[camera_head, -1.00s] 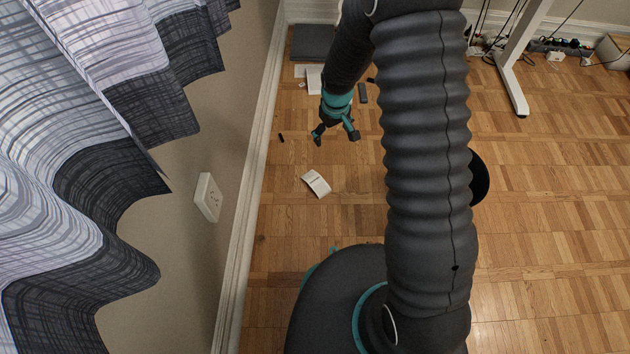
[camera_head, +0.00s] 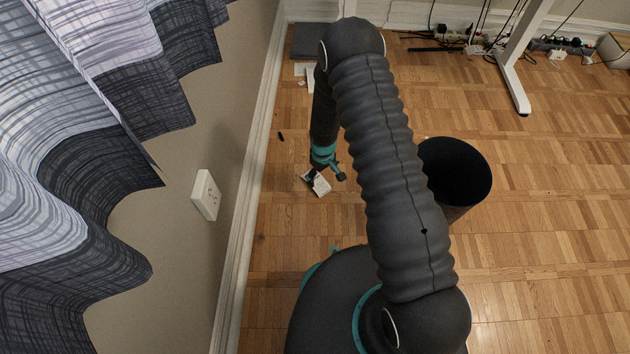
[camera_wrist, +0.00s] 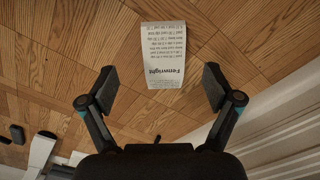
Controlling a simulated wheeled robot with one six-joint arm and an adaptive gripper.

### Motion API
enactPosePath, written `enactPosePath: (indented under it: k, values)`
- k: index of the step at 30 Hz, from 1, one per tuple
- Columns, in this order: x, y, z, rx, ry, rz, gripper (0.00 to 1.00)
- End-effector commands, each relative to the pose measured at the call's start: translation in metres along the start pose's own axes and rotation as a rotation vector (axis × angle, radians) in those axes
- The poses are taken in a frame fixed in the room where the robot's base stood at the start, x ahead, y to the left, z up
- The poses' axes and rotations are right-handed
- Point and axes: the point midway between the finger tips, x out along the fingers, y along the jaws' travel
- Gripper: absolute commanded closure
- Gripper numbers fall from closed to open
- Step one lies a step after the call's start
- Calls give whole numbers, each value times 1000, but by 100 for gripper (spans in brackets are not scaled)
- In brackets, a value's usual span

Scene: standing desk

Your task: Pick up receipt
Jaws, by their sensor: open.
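The receipt is a small white printed paper (camera_head: 321,187) on the wooden floor, close to the wall, partly covered by my gripper in the head view. My gripper (camera_head: 326,176) is open and empty, pointing down over the receipt. In the wrist view its two dark fingers (camera_wrist: 157,88) stand apart on either side of the paper's near end. I cannot tell the exact height above the floor.
A black round bin (camera_head: 458,172) stands right of my arm. The wall's white baseboard (camera_head: 257,150) runs along the left. A small dark object (camera_head: 281,135) lies near it. Papers (camera_head: 305,72) and a dark mat (camera_head: 316,40) lie farther back. A white desk leg (camera_head: 514,85) stands back right.

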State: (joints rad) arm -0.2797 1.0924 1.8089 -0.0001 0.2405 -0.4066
Motion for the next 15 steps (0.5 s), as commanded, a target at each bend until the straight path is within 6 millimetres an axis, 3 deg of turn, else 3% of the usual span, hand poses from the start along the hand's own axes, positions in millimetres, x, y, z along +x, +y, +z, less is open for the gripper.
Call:
enactPosePath:
  k: [7,15]
  values:
    - [16,-1,0,0,-1,0,10]
    - [53,-6,0,0,-2,-1,10]
